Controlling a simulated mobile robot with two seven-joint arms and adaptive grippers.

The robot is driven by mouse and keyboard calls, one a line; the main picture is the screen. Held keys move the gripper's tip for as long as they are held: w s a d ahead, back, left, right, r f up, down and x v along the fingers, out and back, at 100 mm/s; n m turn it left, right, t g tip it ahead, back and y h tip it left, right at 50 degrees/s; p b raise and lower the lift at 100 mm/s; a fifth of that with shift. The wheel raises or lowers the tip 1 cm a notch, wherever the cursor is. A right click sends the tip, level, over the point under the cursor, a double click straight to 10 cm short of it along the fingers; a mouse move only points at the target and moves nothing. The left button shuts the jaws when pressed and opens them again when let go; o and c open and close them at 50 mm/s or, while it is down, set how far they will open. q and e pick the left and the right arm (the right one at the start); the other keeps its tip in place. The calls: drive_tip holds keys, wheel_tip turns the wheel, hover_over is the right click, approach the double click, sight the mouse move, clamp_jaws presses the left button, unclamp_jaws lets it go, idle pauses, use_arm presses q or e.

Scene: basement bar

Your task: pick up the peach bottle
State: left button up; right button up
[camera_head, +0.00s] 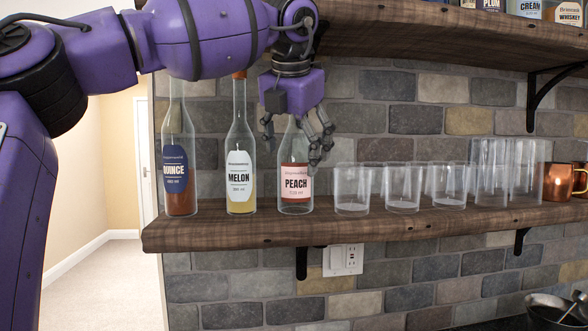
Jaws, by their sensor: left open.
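The peach bottle (296,184) stands upright on the lower wooden shelf. It is clear glass with a pale label reading PEACH and reddish liquid inside. My left gripper (292,148) is above and in front of it, pointing down, with its fingers open at the bottle's neck and shoulder. The gripper hides the top of the bottle. I cannot tell whether the fingers touch the glass. My right gripper is out of view.
The melon bottle (240,180) and quince bottle (178,172) stand left of the peach bottle. Several clear glasses (402,190) and copper mugs (558,182) stand to the right on the lower shelf (400,225). An upper shelf (450,38) holds more bottles.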

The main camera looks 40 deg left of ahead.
use_arm(q)
drive_tip(key=shift+w+a+f, duration=0.1)
drive_tip(key=shift+f, duration=0.05)
drive_tip(key=shift+c, duration=0.8)
drive_tip(key=c, duration=1.4)
